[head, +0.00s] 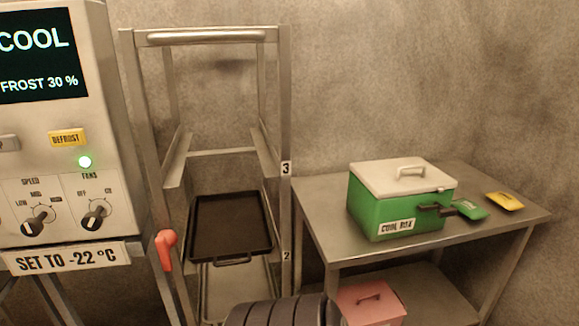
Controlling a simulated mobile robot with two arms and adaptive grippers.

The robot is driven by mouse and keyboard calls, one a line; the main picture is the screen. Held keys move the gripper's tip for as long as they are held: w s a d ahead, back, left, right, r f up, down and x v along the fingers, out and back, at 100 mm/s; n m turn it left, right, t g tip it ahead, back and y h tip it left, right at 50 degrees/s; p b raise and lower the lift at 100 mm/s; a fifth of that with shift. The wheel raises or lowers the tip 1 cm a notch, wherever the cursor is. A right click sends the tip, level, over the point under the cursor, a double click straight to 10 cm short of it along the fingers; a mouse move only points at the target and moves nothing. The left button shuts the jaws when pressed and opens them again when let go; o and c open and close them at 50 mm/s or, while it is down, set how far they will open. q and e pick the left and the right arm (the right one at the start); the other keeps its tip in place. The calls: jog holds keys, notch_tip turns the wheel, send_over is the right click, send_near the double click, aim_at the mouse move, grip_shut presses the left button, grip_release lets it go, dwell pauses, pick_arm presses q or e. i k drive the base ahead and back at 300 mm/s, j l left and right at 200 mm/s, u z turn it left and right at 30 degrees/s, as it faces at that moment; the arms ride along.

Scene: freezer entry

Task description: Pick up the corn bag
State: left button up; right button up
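A small yellow bag (505,201), which looks like the corn bag, lies flat near the right end of the metal table (330,234). A dark mark on its top is too small to read. A green bag (469,209) lies to its left, beside the green cool box (398,222) with a closed white lid. A dark handle-like part sticks out from the box's right side towards the green bag. Neither of my grippers shows in the head view.
A metal rack (287,120) holding a black tray (231,226) stands left of the table. A control panel (60,170) is at the far left. A pink box (370,305) and a dark ribbed object (275,313) are at the bottom. The table's front right is clear.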

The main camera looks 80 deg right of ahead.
aim_at(505, 200)
jog(key=z, duration=4.15)
jog(key=i+l+u, duration=0.1)
jog(key=i, duration=0.4)
jog(key=l, duration=0.1)
